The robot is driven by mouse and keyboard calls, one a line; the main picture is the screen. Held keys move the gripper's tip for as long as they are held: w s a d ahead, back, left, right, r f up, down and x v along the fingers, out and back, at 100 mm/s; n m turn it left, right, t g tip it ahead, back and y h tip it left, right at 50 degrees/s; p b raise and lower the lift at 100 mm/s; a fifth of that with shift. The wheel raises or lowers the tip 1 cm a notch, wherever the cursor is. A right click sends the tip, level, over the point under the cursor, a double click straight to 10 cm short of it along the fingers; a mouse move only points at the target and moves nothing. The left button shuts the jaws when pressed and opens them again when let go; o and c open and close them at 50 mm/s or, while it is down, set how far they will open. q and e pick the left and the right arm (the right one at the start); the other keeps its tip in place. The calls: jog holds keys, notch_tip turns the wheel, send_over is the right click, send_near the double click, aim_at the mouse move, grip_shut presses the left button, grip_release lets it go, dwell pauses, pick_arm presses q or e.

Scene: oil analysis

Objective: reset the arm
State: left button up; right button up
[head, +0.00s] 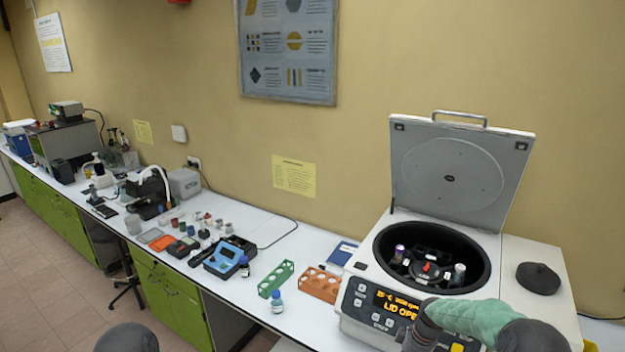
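My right arm comes in at the lower right, with a green section in front of the centrifuge. My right gripper (421,331) is a dark shape at the lower front of the centrifuge (361,324); its fingers are not clear, so I cannot tell if it is open or shut. Only a dark rounded part of what seems to be my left arm shows at the bottom left edge; my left gripper is out of view. The centrifuge lid (447,172) stands open. Inside the bowl are a purple-capped tube (399,251), a pale-capped tube (459,271) and a red-centred rotor (427,268).
An orange rack (320,284), a green rack (276,279) and a blue-capped bottle (277,301) stand left of the centrifuge. A blue meter (223,259) and several small instruments crowd the white bench further left. A dark round lid (538,278) lies right of the bowl.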

jog(key=s+a+f+m+y+b, duration=0.15)
jog(key=s+a+f+b, duration=0.4)
jog(key=f, duration=0.55)
jog(key=s+a+f+m+b, duration=0.35)
jog(key=s+a+f, duration=0.3)
jog(key=f, duration=0.45)
pick_arm(q)
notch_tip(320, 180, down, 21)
jog(key=b, duration=1)
jog(key=shift+b, duration=0.3)
pick_arm(e)
jog(key=s+a+f+m, duration=0.2)
jog(key=s+f, duration=0.4)
jog(key=s, duration=0.3)
jog(key=s+a+f+m, duration=0.2)
jog(key=s+a+f, duration=0.2)
jog(key=s, duration=0.6)
notch_tip(320, 180, down, 3)
jog(key=shift+r+m+y, duration=0.15)
jog(key=shift+m+y, duration=0.15)
jog(key=shift+y, duration=0.05)
jog(key=shift+w+a, duration=0.1)
